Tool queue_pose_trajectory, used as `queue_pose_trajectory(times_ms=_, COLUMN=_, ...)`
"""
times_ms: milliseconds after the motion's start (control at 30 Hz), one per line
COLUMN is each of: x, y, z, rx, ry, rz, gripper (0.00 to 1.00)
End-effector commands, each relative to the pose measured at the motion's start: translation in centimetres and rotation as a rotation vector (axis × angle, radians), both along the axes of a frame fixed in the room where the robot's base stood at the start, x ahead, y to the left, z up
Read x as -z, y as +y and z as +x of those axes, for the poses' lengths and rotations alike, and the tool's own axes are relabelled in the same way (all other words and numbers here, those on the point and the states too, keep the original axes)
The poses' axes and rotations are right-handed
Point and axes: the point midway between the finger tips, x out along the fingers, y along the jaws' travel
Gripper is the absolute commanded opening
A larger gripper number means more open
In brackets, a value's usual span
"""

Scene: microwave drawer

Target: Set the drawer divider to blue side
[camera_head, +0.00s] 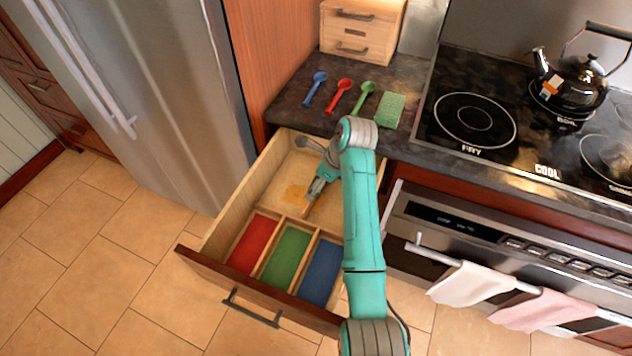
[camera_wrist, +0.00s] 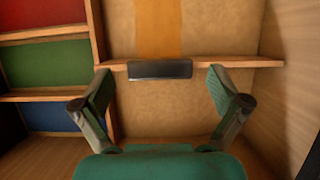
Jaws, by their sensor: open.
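The open wooden drawer (camera_head: 225,212) has red (camera_head: 252,244), green (camera_head: 286,257) and blue (camera_head: 319,271) compartments at its front. Behind them is a wider wooden space. In the wrist view, the thin wooden divider (camera_wrist: 240,62) crosses this space, roughly in line with the green compartment (camera_wrist: 45,63). A dark tab (camera_wrist: 160,70) sits on the divider. My gripper (camera_head: 314,191) is inside the rear space. Its fingers (camera_wrist: 160,82) are open, one on each side of the tab, with gaps showing. In the head view, my arm hides part of the divider.
An orange strip (camera_wrist: 158,28) marks the rear floor on the red side of the divider. Blue, red and green spoons (camera_head: 342,90) and a green sponge (camera_head: 389,110) lie on the counter. The oven handle (camera_head: 440,258) with towels is right of the drawer.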

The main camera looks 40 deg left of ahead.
Motion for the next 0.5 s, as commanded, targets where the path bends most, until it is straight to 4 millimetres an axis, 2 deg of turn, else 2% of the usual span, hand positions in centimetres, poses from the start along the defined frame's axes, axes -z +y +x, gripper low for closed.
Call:
queue_pose_trajectory(times_ms=133, x=0.74, y=0.28, z=-0.1, rx=0.0, ry=0.0, rz=-0.001, gripper=0.98)
queue_pose_trajectory(times_ms=400, x=0.88, y=0.34, z=-0.1, rx=-0.001, ry=0.0, rz=0.0, gripper=0.98)
queue_pose_trajectory(times_ms=433, x=0.88, y=0.35, z=-0.1, rx=0.0, ry=0.0, rz=0.0, gripper=0.95)
queue_pose_trajectory(times_ms=500, x=0.88, y=0.34, z=-0.1, rx=0.0, ry=0.0, rz=0.0, gripper=0.78)
